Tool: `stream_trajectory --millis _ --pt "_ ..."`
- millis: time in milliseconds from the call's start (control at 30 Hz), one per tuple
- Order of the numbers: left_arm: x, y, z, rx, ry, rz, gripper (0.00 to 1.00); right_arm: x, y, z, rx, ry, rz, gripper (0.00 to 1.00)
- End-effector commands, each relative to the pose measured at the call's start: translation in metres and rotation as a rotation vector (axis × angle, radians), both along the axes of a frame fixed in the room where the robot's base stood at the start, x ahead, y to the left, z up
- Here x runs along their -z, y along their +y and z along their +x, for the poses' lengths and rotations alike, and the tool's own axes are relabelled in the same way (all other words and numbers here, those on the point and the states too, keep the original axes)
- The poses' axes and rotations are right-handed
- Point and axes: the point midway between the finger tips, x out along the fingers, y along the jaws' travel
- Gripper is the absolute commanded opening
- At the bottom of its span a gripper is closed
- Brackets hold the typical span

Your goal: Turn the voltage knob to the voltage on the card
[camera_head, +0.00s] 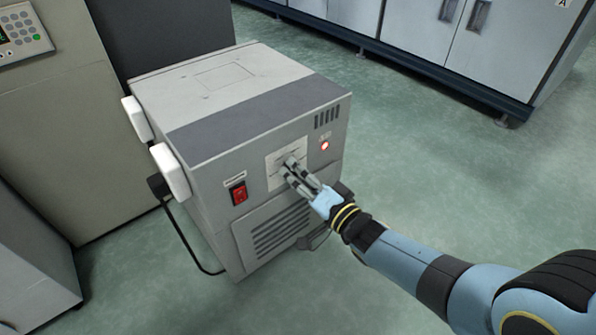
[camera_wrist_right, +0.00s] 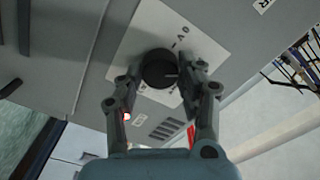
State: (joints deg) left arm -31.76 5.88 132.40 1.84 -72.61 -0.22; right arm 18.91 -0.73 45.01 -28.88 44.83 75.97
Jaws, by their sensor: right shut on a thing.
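The grey power unit (camera_head: 190,172) stands on the floor with a white dial plate (camera_head: 274,176) on its front. My right gripper (camera_head: 290,166) reaches the plate from the lower right. In the right wrist view the black voltage knob (camera_wrist_right: 160,69) sits on the plate between the two fingers, and my right gripper (camera_wrist_right: 163,78) is shut on it. A pale mark shows on the knob's right side. The plate's print is partly covered and hard to read. In the head view the fingers hide the knob. I cannot make out a voltage card. My left gripper is out of view.
A red rocker switch (camera_head: 238,193) and a lit red lamp (camera_head: 325,146) flank the plate. White handles (camera_head: 170,171) stick out on the unit's left. A black cable (camera_head: 190,242) runs to the floor. Cabinets (camera_head: 425,30) stand behind; the floor (camera_head: 430,165) at right is clear.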

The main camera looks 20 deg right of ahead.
Motion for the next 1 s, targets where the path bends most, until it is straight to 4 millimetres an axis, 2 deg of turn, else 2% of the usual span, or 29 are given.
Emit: stream_trajectory --millis 300,700,733,900,1000 --pt "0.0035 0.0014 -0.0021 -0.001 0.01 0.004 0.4 0.0002 0.0001 -0.0004 -0.001 0.026 0.071 0.06" --pt "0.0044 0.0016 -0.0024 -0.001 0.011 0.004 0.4 0.0005 0.0 -0.0003 -0.001 0.029 0.077 0.06" --pt "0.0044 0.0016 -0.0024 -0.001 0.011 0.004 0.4 0.0005 0.0001 -0.0004 -0.001 0.029 0.077 0.39" --pt "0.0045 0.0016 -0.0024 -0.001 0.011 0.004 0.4 0.0003 0.0001 -0.0002 0.0 0.028 0.076 0.61" --pt "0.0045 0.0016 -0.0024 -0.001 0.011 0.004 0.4 0.0003 0.0001 -0.0002 0.0 0.028 0.076 0.62"
